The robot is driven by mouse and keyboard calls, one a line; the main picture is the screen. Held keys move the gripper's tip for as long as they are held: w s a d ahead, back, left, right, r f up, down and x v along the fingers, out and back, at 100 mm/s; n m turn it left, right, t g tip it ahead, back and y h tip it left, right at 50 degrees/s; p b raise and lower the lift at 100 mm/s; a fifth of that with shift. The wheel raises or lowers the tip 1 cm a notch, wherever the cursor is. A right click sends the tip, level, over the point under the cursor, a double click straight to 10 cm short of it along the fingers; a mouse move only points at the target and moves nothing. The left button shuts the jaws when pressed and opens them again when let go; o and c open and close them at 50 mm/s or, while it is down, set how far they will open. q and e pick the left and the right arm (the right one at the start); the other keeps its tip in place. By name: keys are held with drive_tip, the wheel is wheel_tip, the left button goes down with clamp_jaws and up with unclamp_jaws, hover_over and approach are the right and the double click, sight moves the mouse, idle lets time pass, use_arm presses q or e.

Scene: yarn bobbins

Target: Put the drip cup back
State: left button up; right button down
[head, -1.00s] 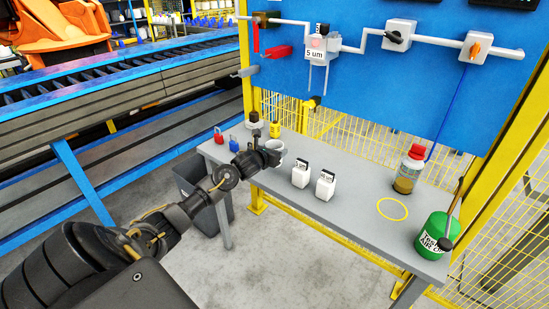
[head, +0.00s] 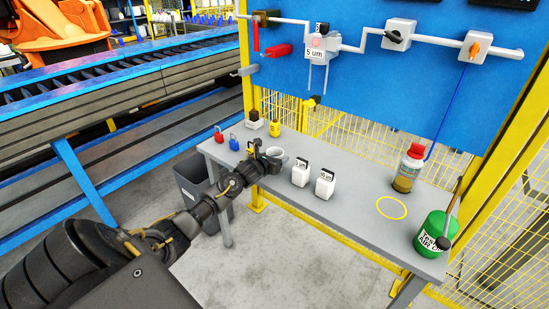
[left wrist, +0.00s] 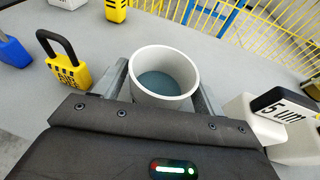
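The drip cup is a light grey round cup with a blue-grey inside bottom. It is at the table's left half in the head view (head: 276,152) and in the middle of the left wrist view (left wrist: 164,74). My left gripper (head: 266,161) is at the cup, its fingers on both sides of it in the left wrist view. The fingers appear closed against the cup's walls. The cup is upright; whether its base is clear of the table I cannot tell. A filter housing marked "5 um" (head: 316,56) hangs on the blue panel. My right gripper is not in view.
Two white containers (head: 300,174) stand right of the cup. Padlocks, including a yellow one (left wrist: 70,76), are to its left. A red-capped bottle (head: 408,172), a yellow ring mark (head: 391,208) and a green canister (head: 433,234) are at the table's right end.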

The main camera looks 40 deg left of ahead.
use_arm(q)
drive_tip(key=shift+o, duration=0.9)
drive_tip(key=shift+r, duration=0.1)
drive_tip(key=shift+r, duration=0.25)
drive_tip(key=v, duration=1.2)
drive_tip(key=shift+b, duration=0.35)
drive_tip(key=shift+f, duration=0.2)
